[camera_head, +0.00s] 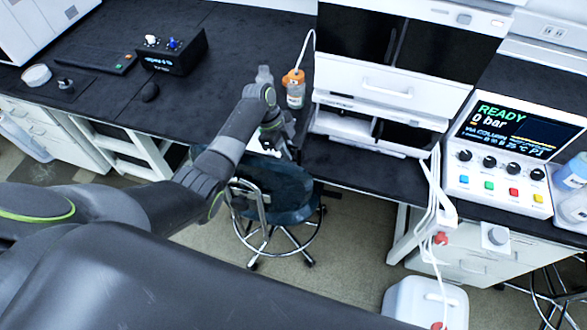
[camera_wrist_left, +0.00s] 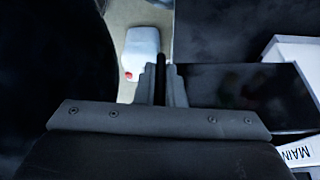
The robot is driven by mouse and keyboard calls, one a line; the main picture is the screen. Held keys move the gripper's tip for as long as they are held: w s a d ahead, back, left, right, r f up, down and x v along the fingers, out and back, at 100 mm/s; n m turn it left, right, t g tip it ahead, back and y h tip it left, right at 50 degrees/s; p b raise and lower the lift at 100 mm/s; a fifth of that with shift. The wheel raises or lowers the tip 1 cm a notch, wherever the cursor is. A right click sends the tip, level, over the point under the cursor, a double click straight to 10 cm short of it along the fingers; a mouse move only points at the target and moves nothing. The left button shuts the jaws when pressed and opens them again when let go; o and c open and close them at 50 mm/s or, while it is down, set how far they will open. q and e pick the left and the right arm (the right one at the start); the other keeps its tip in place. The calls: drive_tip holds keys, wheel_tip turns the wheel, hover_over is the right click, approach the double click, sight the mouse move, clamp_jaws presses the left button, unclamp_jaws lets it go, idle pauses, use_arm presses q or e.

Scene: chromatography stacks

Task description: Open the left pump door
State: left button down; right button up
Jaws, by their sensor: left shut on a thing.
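The chromatography stack (camera_head: 365,85) stands right of centre in the head view. Its lower module shows a pale opening (camera_head: 340,122) on the left and a dark door (camera_head: 410,137) on the right. My left gripper (camera_head: 277,138) is in front of the bench, left of this module. In the wrist view my left gripper (camera_wrist_left: 164,88) is shut on a thin dark bar (camera_wrist_left: 160,70), which looks like the door handle. A glossy black panel (camera_wrist_left: 240,92), seemingly the left pump door, extends right of the fingers. Its joint to the module is hidden. My right gripper is not in view.
A blue stool (camera_head: 280,190) stands below the gripper. An orange-capped bottle (camera_head: 294,88) stands on the bench beside the stack. A control box (camera_head: 510,150) is at the right. A white jug (camera_head: 425,303) stands on the floor; white tubes hang above it.

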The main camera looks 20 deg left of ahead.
use_arm(q)
drive_tip(key=shift+a, duration=0.65)
drive_tip(key=c, duration=1.5)
unclamp_jaws()
drive_tip(key=shift+c, duration=0.2)
drive_tip(key=shift+w+r, duration=0.1)
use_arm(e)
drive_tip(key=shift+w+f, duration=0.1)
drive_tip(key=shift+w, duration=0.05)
